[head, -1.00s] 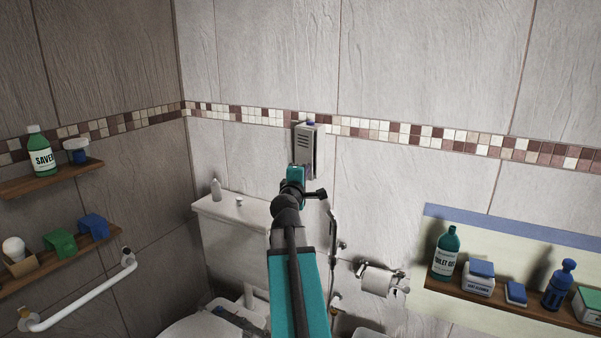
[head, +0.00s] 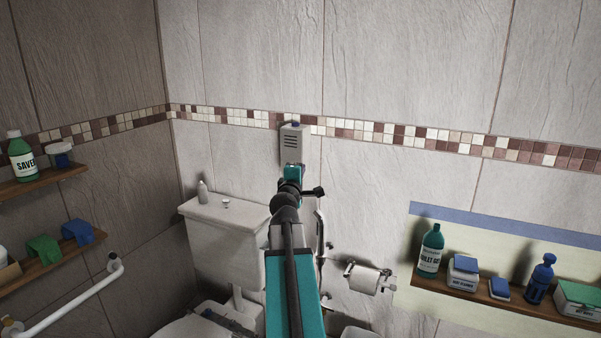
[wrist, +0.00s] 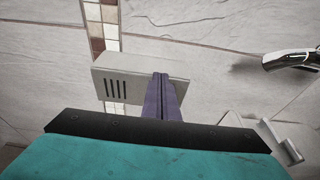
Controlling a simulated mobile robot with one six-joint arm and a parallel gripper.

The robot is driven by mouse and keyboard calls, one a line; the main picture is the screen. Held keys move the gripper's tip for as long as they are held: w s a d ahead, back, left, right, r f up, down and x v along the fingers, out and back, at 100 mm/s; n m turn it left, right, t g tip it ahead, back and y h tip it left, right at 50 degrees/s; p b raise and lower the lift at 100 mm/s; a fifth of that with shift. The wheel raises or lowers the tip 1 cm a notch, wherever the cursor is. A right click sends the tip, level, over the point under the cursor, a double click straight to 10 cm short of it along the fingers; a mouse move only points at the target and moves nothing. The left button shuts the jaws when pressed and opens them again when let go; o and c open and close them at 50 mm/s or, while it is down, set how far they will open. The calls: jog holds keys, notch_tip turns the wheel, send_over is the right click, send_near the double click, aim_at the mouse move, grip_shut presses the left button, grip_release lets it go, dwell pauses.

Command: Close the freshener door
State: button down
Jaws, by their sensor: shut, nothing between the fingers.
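The air freshener (head: 294,139) is a pale grey box on the wall, over the mosaic tile strip. Its slotted door (wrist: 122,84) faces me in the wrist view and looks flat against the box; I see no clear gap. My gripper (wrist: 161,82) is shut and empty. Its two purple fingers lie together in front of the door, right of the slots, touching or very close to it. In the head view my arm hides the lower part of the freshener and the fingertips.
A paper roll holder (head: 369,279) is below right. Shelves with bottles and boxes are on both sides. The wall around the freshener is clear.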

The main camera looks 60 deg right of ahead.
jog(key=shift+a, duration=0.2)
jog(key=s+a+b, duration=0.4)
jog(key=s+b, duration=0.6)
jog(key=b, duration=0.2)
jog(key=shift+s+a, duration=0.25)
dwell(1.0)
dwell(0.3)
